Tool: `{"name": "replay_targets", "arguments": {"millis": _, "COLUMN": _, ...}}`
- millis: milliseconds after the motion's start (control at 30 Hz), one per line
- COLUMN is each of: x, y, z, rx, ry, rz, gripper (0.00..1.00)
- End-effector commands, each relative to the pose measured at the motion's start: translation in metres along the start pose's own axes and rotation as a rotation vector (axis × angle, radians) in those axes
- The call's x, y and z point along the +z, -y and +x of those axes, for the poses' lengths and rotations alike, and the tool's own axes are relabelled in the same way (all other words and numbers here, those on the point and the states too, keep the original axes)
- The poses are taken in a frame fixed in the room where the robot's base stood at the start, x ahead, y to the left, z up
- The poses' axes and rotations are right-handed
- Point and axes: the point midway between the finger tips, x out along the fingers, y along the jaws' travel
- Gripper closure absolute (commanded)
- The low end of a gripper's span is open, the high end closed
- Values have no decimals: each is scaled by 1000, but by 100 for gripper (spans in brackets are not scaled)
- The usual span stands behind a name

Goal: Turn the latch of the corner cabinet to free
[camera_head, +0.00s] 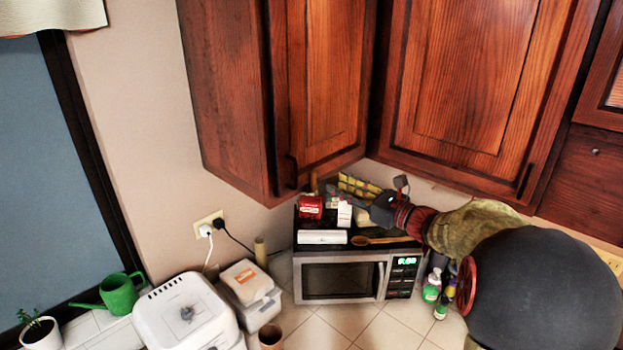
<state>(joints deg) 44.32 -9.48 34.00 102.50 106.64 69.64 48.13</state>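Two dark wood wall cabinets meet at the corner: the left cabinet (322,75) and the right cabinet (478,75). Their doors look shut. A dark upright handle (292,172) is at the lower left of the left door, and another dark handle (525,181) is at the lower right of the right door. I cannot make out a separate latch or tell which door is meant. My gripper (372,205) is below the cabinets, above the microwave top, pointing left. It is apart from both handles. Its fingers are small and dark, so their opening is unclear.
A microwave (345,280) stands on the tiled counter, with small boxes (310,207) and a wooden spoon (382,240) on top. A white appliance (185,315), a lidded container (250,290) and a green watering can (118,294) are at left. Bottles (431,287) stand right of the microwave.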

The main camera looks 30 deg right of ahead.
Motion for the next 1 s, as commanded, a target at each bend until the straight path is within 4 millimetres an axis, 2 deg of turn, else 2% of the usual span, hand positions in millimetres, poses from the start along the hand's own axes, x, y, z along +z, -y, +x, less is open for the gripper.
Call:
{"name": "replay_targets", "arguments": {"millis": 167, "x": -1, "y": -2, "z": 9, "rx": 7, "ry": -2, "rz": 37, "gripper": 69}}
{"name": "replay_targets", "arguments": {"millis": 600, "x": 0, "y": -3, "z": 70, "rx": 8, "ry": -5, "rz": 33, "gripper": 69}}
{"name": "replay_targets", "arguments": {"millis": 767, "x": -1, "y": -3, "z": 77, "rx": 6, "ry": -4, "rz": 32, "gripper": 69}}
{"name": "replay_targets", "arguments": {"millis": 1000, "x": -2, "y": -3, "z": 78, "rx": 6, "ry": -5, "rz": 32, "gripper": 69}}
